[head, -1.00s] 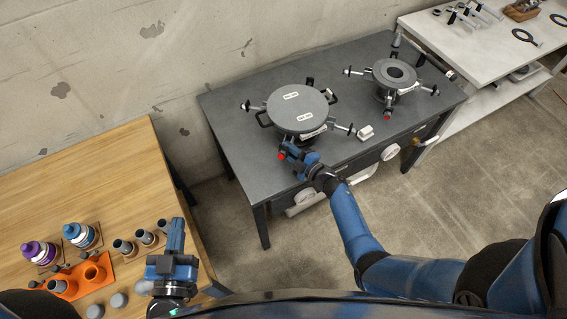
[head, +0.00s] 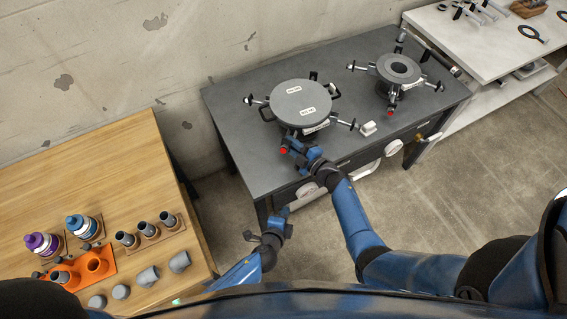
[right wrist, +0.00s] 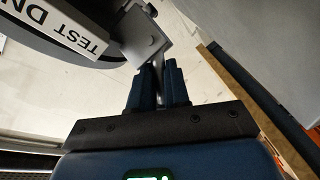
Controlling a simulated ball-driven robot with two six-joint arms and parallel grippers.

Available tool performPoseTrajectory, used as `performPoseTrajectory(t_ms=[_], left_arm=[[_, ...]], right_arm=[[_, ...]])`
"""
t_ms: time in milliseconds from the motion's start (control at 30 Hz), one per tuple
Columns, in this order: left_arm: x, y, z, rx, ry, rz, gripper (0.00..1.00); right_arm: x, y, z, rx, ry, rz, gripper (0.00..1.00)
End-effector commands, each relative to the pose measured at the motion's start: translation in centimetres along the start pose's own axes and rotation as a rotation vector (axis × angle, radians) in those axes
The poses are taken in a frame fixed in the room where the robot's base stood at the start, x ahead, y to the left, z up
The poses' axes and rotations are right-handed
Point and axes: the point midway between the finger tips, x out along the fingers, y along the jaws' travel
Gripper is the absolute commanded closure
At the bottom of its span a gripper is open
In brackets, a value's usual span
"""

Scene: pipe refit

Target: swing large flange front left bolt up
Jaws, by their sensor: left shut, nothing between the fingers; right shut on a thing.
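The large flange (head: 300,101) is a round grey lid with two white labels and side handles, on the dark workbench. Its swing bolts stick out around the rim, one at the left (head: 254,100) and one at the right (head: 348,124). My right gripper (head: 290,144) is shut on the front left bolt at the flange's near edge, beside a red tip; the gripper mostly hides this bolt. In the right wrist view, its two fingers (right wrist: 158,86) close around the bolt's thin shank below a grey bracket. My left gripper (head: 285,213) is shut and empty, low in front of the bench.
A smaller flange (head: 399,69) with its own bolts stands at the right of the dark workbench (head: 235,110). A wooden table (head: 80,180) with bottles and grey pipe pieces is at left.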

Motion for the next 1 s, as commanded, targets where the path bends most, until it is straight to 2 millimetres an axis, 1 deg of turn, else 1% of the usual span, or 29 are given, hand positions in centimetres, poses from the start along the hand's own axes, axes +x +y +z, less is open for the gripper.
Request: performPoseTrajectory(t_ms=[33,133,233,367,500,600,700,800,900,1000], left_arm=[[1.0,0.4,-0.4,0.104,-0.036,-0.002,1.0],[2.2,0.7,-0.4,0.311,-0.121,-0.026,1.0],[2.8,0.3,-0.5,0.512,-0.206,-0.071,1.0],[2.9,-0.8,-0.7,0.763,-0.316,-0.16,1.0],[2.1,-2.4,-0.8,0.998,-0.43,-0.278,1.0],[1.1,-3.1,-0.4,1.134,-0.504,-0.358,1.0],[-0.3,-3.3,0.0,1.243,-0.56,-0.433,1.0],[-1.5,-4.0,-0.2,1.309,-0.606,-0.507,1.0],[-2.4,-4.9,-0.6,1.329,-0.645,-0.563,1.0],[-2.6,-5.4,-0.5,1.33,-0.673,-0.58,1.0]], right_arm=[[-0.1,-0.1,0.0,0.002,-0.001,-0.002,1.0],[-0.1,-0.2,0.0,0.002,-0.001,-0.002,1.0],[-0.1,-0.2,0.0,0.002,-0.001,-0.002,1.0],[-0.1,-0.2,0.0,0.002,-0.001,-0.002,1.0],[-0.1,-0.2,0.0,0.002,-0.001,-0.002,1.0],[-0.1,-0.2,0.0,0.002,-0.001,-0.002,1.0],[-0.1,-0.1,0.1,0.002,-0.001,-0.002,1.0],[-0.1,-0.1,0.1,0.002,-0.002,-0.002,1.0],[-0.1,-0.2,0.1,0.002,-0.002,-0.002,1.0],[-0.1,-0.2,0.1,0.002,-0.002,-0.002,1.0]])
